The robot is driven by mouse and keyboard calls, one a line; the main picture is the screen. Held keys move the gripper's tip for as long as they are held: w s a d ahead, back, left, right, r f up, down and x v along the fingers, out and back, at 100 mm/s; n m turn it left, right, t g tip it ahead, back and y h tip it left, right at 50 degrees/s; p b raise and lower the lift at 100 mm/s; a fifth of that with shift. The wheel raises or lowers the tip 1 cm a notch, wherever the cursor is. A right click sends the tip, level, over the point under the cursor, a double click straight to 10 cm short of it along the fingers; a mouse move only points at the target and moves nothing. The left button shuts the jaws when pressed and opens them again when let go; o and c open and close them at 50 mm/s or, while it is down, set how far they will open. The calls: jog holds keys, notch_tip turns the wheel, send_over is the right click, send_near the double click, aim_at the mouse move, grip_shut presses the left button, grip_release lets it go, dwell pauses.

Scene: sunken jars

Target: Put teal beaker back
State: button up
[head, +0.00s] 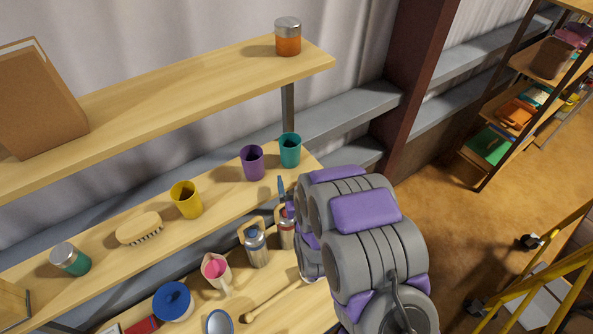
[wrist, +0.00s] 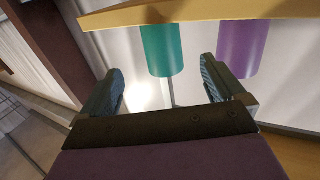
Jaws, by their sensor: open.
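The teal beaker (head: 289,151) stands upright near the right end of the middle wooden shelf. In the wrist view, which looks upside down, the teal beaker (wrist: 162,50) appears in the gap between my fingers, ahead of their tips and apart from them. My gripper (wrist: 163,80) is open and empty. In the head view my arm hides most of the gripper; a bluish finger (head: 281,187) shows just in front of the beaker. The purple beaker (head: 252,162) stands just left of the teal one and shows outside my right-hand finger in the wrist view (wrist: 243,48).
A yellow cup (head: 187,200), a brush (head: 139,229) and a teal jar (head: 71,259) stand farther left on the middle shelf (head: 105,252). An orange jar (head: 288,37) is on the upper shelf (head: 190,88).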

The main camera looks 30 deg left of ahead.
jog(key=shift+s+d+r+p, duration=0.2)
jog(key=shift+s+p, duration=0.3)
jog(key=shift+p, duration=0.65)
